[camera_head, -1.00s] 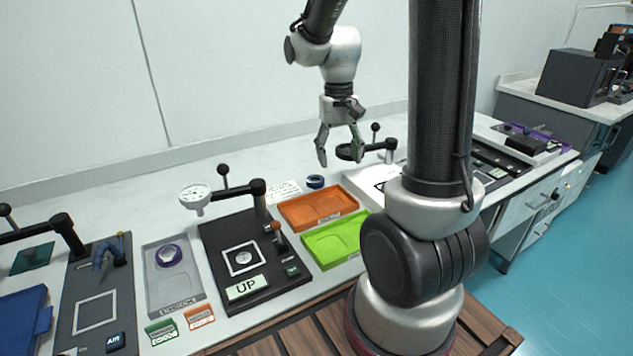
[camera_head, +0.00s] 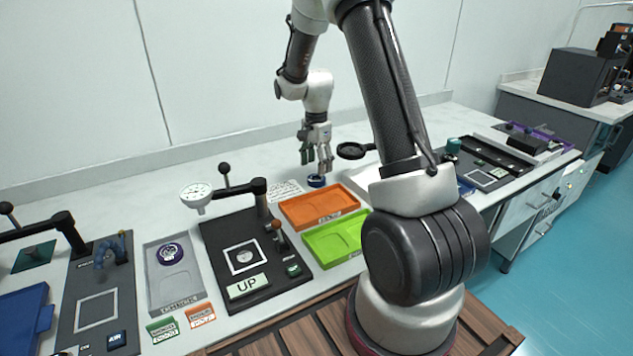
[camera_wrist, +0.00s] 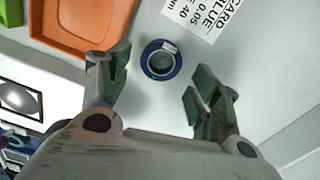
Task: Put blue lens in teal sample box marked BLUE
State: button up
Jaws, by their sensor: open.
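The blue lens (camera_head: 316,181) is a small round piece with a blue rim, lying on the white table behind the orange tray. It also shows in the wrist view (camera_wrist: 161,60), with a pale label on its rim. My gripper (camera_head: 317,164) is just above it, open and empty. In the wrist view the two fingertips (camera_wrist: 155,82) stand apart on either side of the lens, not touching it. I cannot make out a teal sample box marked BLUE in these views.
A white card with print (camera_head: 285,190) lies beside the lens. An orange tray (camera_head: 290,220) and a green tray (camera_head: 318,254) are in front. A black ring on an arm (camera_head: 351,151) stands close on the right.

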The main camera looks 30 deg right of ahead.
aim_at(315, 178)
notch_tip(315, 178, down, 5)
jog(key=shift+w+a+f, duration=0.1)
jog(key=shift+w+f, duration=0.05)
jog(key=c, duration=0.9)
notch_tip(315, 178, up, 11)
jog(key=n, duration=0.4)
jog(key=w+a+r+n, duration=0.1)
jog(key=a+r+n, duration=0.2)
jog(key=a, duration=0.3)
jog(key=w+a+r+n, duration=0.2)
jog(key=a+r+n, duration=0.1)
jog(key=a+n, duration=0.2)
jog(key=shift+w+a, duration=0.25)
jog(key=shift+a, duration=0.6)
